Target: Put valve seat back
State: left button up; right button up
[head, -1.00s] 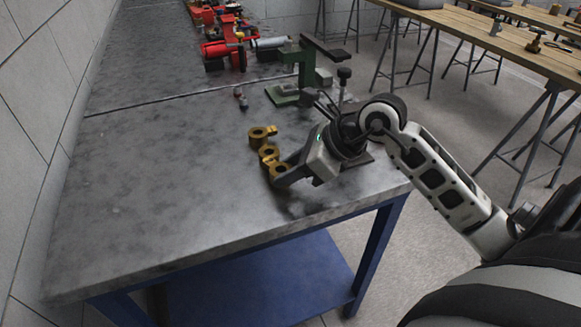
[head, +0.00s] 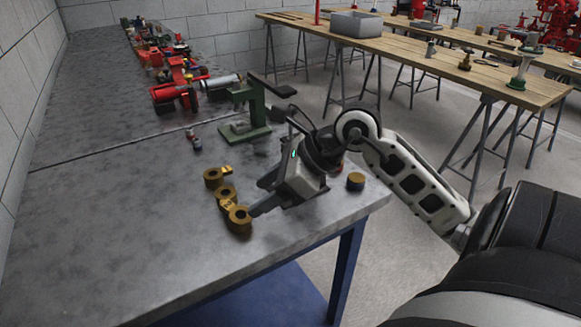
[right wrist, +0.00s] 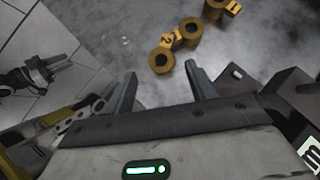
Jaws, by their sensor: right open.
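Three brass rings with numbered tags, the likely valve seats, lie in a row on the grey bench: a far ring (head: 213,177), a middle ring (head: 225,193) and a near ring (head: 239,218). My right gripper (head: 260,198) is open and empty, just right of the near ring. In the right wrist view the near ring (right wrist: 161,61) lies ahead of the spread fingertips (right wrist: 160,74), apart from them. A separate brass cylinder (head: 356,181) stands near the bench's right edge. A gripper shape (right wrist: 48,76), likely my left, shows at the left; its jaw state is unclear.
A green stand (head: 245,112) is behind my right gripper. Red fittings (head: 178,93) crowd the far bench (head: 100,60), and small parts (head: 194,138) lie nearer. The bench's left and front (head: 110,240) are clear. Wooden tables (head: 430,65) stand at the right.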

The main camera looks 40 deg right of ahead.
pick_arm(q)
jog(key=shift+w+r, duration=0.2)
jog(key=shift+r, duration=0.1)
pick_arm(e)
jog(key=v, duration=0.7)
pick_arm(q)
jog(key=shift+f, duration=0.1)
